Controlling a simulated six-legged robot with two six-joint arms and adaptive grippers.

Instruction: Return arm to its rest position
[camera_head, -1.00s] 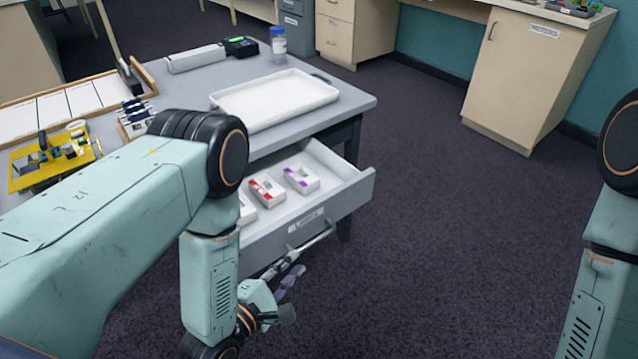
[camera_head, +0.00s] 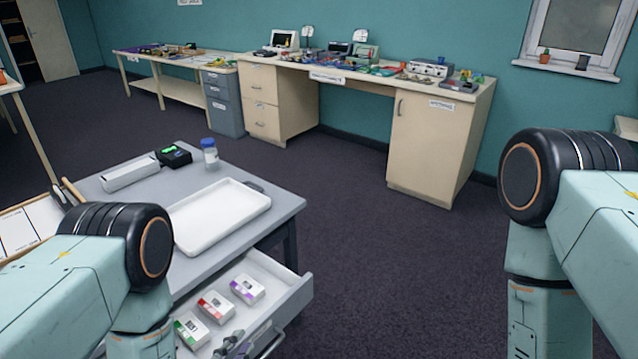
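My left arm comes in from the left, and its upper links hide part of the table. The tip of my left gripper (camera_head: 233,346) shows at the bottom edge, in front of the open drawer (camera_head: 300,298) and near its handle. Only grey finger parts show, so I cannot tell whether they are open or shut, and I see nothing held. My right arm stands at the right edge with its lower link pointing down. My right gripper is out of view.
The grey table (camera_head: 286,202) carries a white tray (camera_head: 225,205), a bottle (camera_head: 210,155) and a black-green device (camera_head: 174,156). The drawer holds small boxes with green, red (camera_head: 215,306) and purple (camera_head: 247,288) labels. Open carpet (camera_head: 370,270) lies between the drawer and my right arm.

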